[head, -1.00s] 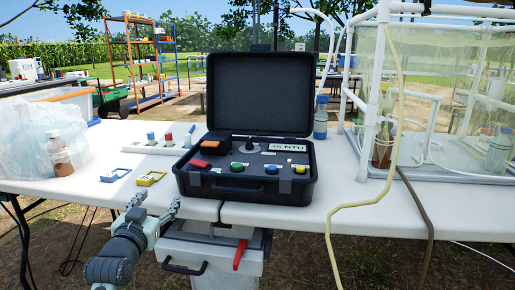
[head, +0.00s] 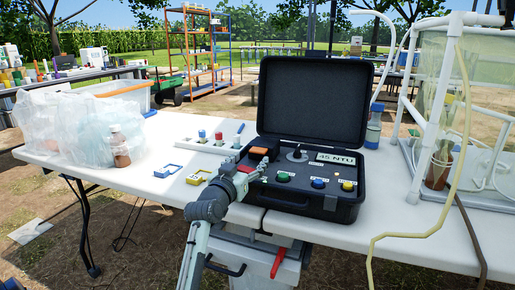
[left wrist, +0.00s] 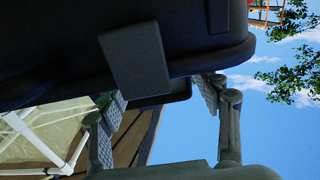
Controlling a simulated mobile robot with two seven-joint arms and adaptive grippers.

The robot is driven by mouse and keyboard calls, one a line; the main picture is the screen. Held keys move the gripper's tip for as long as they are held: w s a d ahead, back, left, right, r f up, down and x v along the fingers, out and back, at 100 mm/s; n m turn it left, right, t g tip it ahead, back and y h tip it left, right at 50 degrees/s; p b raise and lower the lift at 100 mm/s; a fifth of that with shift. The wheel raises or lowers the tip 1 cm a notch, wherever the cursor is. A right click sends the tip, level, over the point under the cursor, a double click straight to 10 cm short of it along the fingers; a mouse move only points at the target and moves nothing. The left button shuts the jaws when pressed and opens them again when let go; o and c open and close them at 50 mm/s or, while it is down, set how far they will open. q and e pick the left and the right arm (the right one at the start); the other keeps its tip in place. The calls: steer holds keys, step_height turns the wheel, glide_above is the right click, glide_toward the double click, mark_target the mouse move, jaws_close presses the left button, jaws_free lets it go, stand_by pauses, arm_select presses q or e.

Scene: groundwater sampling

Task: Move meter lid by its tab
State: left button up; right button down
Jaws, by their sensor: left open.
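The black meter case (head: 300,207) stands on the white table with its big hinged lid (head: 315,100) upright and open. On its panel are a small dark block with an orange-brown face (head: 258,152) at the left and a red piece (head: 246,168) in front of it. I cannot tell which is the tab. My left gripper (head: 236,175) is open and empty at the case's left front corner, close to the red piece. My right gripper is out of view.
Blue (head: 168,170) and yellow (head: 198,178) frames and a white rack (head: 190,144) lie left of the case. A brown bottle (head: 120,148) stands by plastic bags. A yellow hose (head: 415,235) crosses the front.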

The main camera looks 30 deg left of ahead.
mark_target(257, 151)
arm_select(q)
steer(key=x, duration=0.6)
steer(key=shift+w+a, duration=0.1)
steer(key=shift+w, duration=0.1)
jaws_close()
